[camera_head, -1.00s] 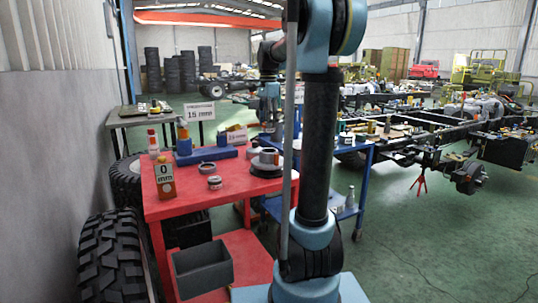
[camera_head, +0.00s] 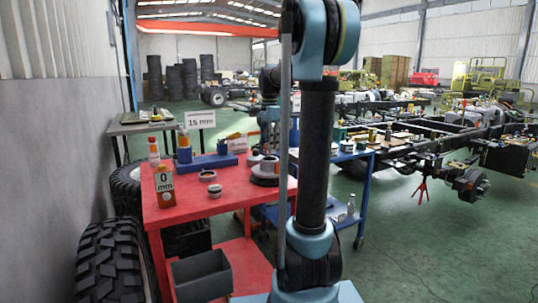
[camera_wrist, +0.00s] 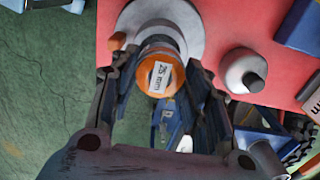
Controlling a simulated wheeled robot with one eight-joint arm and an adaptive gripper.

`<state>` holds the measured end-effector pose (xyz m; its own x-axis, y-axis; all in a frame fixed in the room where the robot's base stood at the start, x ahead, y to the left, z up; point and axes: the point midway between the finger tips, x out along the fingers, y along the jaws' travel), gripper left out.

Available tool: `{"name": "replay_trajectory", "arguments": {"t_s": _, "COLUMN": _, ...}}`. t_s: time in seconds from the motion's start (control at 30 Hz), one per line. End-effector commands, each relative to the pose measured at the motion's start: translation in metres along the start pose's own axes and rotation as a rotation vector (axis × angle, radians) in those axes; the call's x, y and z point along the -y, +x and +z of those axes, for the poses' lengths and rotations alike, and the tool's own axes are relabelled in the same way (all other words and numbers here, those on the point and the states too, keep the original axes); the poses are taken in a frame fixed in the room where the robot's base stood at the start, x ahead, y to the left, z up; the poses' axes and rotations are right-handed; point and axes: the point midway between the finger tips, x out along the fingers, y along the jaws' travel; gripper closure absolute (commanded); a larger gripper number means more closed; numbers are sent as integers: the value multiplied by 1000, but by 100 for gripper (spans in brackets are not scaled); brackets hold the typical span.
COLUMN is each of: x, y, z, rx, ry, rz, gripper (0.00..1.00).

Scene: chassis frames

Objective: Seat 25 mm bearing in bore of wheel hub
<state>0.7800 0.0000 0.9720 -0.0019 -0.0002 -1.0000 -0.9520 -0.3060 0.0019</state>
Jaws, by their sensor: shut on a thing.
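In the wrist view, my gripper (camera_wrist: 160,72) is shut on the bearing (camera_wrist: 164,91), an orange round part with a white label reading 25 mm. Its labelled end faces the camera. The wheel hub (camera_wrist: 197,18), a light grey disc, lies behind the bearing on the red table. The bearing overlaps the hub's middle, so its bore is hidden, and I cannot tell whether they touch. In the head view, the hub (camera_head: 266,166) stands on the red table beside my arm.
The red table (camera_head: 235,193) also carries loose rings (camera_head: 207,175), an orange bottle (camera_head: 164,186) marked 0 mm and a blue block (camera_head: 208,162). A grey bin (camera_head: 201,275) sits below.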

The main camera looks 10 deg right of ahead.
Motion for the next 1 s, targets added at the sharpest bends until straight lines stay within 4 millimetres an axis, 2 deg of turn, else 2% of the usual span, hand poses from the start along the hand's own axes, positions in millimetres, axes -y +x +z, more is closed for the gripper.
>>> {"name": "replay_trajectory", "arguments": {"t_s": 0.17, "x": 0, "y": 12, "z": 0, "rx": 0, "ry": 0, "rz": 0, "gripper": 100}}
{"name": "replay_trajectory", "arguments": {"t_s": 0.4, "x": 0, "y": 41, "z": 0, "rx": 0, "ry": 0, "rz": 0, "gripper": 100}}
{"name": "replay_trajectory", "arguments": {"t_s": 0.77, "x": 0, "y": 45, "z": 0, "rx": 0, "ry": -1, "rz": 0, "gripper": 100}}
{"name": "replay_trajectory", "arguments": {"t_s": 0.8, "x": 0, "y": 44, "z": 0, "rx": 0, "ry": -1, "rz": 0, "gripper": 48}}
{"name": "replay_trajectory", "arguments": {"t_s": 0.87, "x": 0, "y": 44, "z": 0, "rx": 0, "ry": -1, "rz": 0, "gripper": 36}}
{"name": "replay_trajectory", "arguments": {"t_s": 1.0, "x": 0, "y": 44, "z": 1, "rx": 0, "ry": -1, "rz": 0, "gripper": 36}}
